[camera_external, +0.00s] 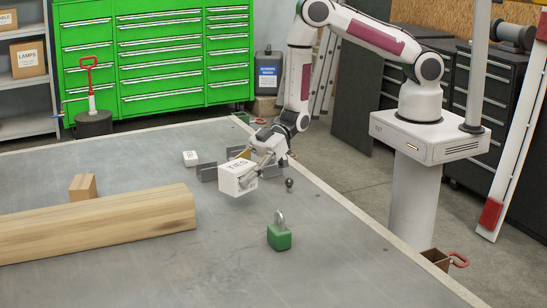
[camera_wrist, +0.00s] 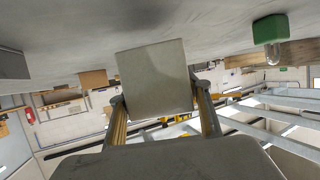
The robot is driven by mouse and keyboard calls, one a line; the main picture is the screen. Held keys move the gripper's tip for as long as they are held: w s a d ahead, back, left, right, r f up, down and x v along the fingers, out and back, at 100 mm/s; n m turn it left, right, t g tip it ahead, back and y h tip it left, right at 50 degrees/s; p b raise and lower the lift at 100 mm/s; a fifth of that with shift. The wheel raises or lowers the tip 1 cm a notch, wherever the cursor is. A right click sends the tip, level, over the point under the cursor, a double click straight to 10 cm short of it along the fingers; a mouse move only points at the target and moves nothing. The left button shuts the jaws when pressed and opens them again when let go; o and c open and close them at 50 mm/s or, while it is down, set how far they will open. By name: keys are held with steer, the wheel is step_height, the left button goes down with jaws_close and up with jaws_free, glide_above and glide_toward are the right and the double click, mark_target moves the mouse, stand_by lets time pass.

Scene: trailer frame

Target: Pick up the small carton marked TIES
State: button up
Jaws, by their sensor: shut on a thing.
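The small white carton marked TIES (camera_external: 237,178) is at my gripper, near the far right part of the grey deck. My gripper (camera_external: 252,172) is shut on it, with a finger along its side. In the wrist view the carton (camera_wrist: 155,80) shows a plain grey face between the two fingers of my gripper (camera_wrist: 158,105). The carton looks tilted and seems to be a little above the deck, but its underside is hidden.
The front deck is clear.

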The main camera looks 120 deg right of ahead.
mark_target(237, 165)
steer(key=shift+r, duration=2.95)
